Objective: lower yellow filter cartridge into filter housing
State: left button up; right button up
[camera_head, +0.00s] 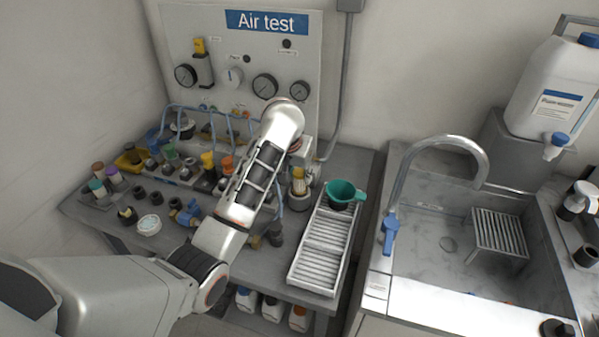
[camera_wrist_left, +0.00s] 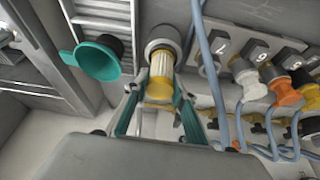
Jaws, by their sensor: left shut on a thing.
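The yellow filter cartridge (camera_head: 299,181) is upright at the back right of the bench, and its ribbed body shows in the left wrist view (camera_wrist_left: 160,70). My left gripper (camera_wrist_left: 160,92) is shut on it, with a teal-padded finger on each side. The filter housing (camera_head: 299,201) is a grey cup directly below the cartridge; its pale round rim shows in the left wrist view (camera_wrist_left: 163,36). The cartridge's lower end meets the housing's mouth; how deep it sits I cannot tell. My left forearm hides part of the bench. My right gripper is not in view.
A green funnel (camera_head: 341,193) stands close right of the housing, over a white slatted tray (camera_head: 325,246). Blue hoses and several fittings crowd the left. The "Air test" panel (camera_head: 240,55) stands behind. A sink (camera_head: 448,246) with a tall tap is at the right.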

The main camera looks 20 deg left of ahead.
pick_arm(q)
jog(key=shift+f, duration=1.45)
jog(key=shift+r, duration=0.1)
jog(key=shift+r, duration=0.6)
jog(key=shift+f, duration=0.2)
jog(key=shift+f, duration=0.5)
jog(key=o, duration=1.2)
jog(key=v, duration=0.6)
jog(key=shift+d+r, duration=0.1)
jog(key=shift+r, duration=0.05)
jog(key=shift+s+r, duration=0.25)
jog(key=shift+r, duration=0.3)
